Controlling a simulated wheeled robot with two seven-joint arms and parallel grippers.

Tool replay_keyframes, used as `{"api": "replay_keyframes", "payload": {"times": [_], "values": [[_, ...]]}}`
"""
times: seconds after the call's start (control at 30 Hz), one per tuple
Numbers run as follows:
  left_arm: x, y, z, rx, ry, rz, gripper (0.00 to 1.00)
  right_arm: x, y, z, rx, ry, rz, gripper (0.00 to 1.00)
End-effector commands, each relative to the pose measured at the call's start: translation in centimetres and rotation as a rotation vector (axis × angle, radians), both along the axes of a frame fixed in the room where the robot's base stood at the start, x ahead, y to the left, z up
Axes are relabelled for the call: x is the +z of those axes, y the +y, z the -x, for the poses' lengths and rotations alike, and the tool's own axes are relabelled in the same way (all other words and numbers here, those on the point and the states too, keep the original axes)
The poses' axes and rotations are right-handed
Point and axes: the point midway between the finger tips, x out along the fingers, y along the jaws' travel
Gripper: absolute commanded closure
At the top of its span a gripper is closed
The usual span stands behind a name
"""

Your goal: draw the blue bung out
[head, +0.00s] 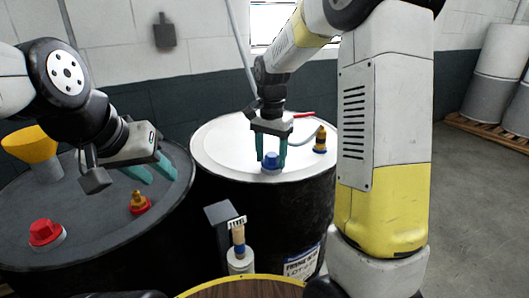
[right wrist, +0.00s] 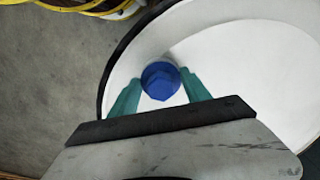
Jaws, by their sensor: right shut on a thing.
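The blue bung (head: 271,161) is at the near edge of the white top of the right drum (head: 225,150). My right gripper (head: 271,163) comes down over it from above, with its teal fingers on either side, shut on the bung. In the right wrist view the blue bung (right wrist: 160,81) shows its faceted top between the two fingertips. I cannot tell whether it is still seated in the drum top. My left gripper (head: 154,174) hangs above the dark left drum (head: 95,235), its fingers apart and nothing between them.
The left drum carries a red bung (head: 44,232), a yellow funnel (head: 31,145) and a brass fitting on a red base (head: 139,202). A brass fitting with a blue base (head: 320,141) stands on the white drum top.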

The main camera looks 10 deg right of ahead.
Motion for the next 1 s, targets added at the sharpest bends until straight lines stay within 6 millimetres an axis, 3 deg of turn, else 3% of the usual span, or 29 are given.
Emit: {"api": "replay_keyframes", "payload": {"times": [1.0], "values": [[0.0,0.0,0.0,0.0,0.0,0.0,0.64,3.2,0.0,-0.1,0.001,-0.003,0.0,0.84]]}}
